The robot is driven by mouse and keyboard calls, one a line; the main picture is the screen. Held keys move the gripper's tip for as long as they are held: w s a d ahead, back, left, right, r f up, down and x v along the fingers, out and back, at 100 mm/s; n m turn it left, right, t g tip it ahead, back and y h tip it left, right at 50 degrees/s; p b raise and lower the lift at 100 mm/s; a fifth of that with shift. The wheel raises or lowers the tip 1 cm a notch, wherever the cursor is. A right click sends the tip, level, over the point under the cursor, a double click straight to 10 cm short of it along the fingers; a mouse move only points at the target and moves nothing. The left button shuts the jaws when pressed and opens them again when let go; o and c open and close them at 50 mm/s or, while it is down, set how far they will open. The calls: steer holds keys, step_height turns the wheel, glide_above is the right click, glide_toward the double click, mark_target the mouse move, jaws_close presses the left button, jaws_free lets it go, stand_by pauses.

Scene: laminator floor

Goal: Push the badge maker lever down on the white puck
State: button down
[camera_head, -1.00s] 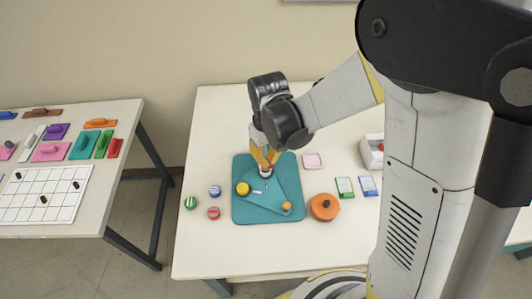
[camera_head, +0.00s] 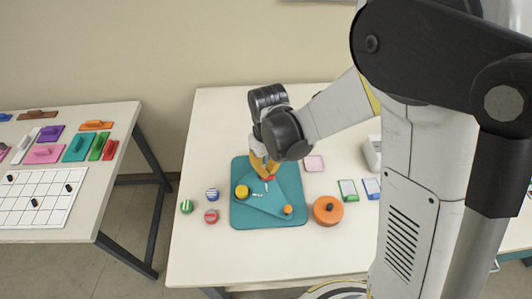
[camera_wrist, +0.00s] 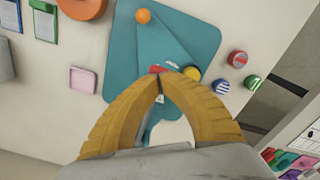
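The badge maker is a teal base (camera_head: 240,218) with a raised triangular plate (camera_head: 268,203), a yellow disc (camera_head: 241,192) and a small orange knob (camera_head: 287,209). In the wrist view the base (camera_wrist: 205,30) lies beyond my fingers. My gripper (camera_wrist: 160,76) has its yellow fingertips together, over the plate's edge by the yellow disc (camera_wrist: 191,73). A red part (camera_wrist: 154,69), perhaps the lever's end, shows right at the fingertips; I cannot tell whether they touch it. A small white piece (camera_head: 257,195) shows on the plate. My fingers hide much of the lever.
Striped green (camera_head: 187,206), blue (camera_head: 212,194) and red (camera_head: 211,216) pucks stand left of the base. An orange round box (camera_head: 327,210), a pink tray (camera_head: 314,163) and green and blue cards lie to the right. The table front (camera_head: 240,265) is clear.

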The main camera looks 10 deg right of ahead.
steer(key=shift+f+b, duration=0.4)
steer(key=shift+f, duration=0.25)
steer(key=shift+r, duration=0.1)
step_height(320, 180, up, 11)
steer(key=p, duration=0.7)
steer(key=shift+p, duration=0.3)
stand_by(0.3)
steer(key=s+d+m+t+b, duration=0.5)
steer(key=s+d+t+b, duration=0.2)
steer(key=s+d+b, duration=0.3)
steer(key=d+b, duration=0.3)
steer(key=b, duration=0.3)
steer(key=shift+s+d+f+m, duration=0.25)
steer(key=shift+s+f+m, duration=0.05)
steer(key=shift+s+f, duration=0.1)
stand_by(1.0)
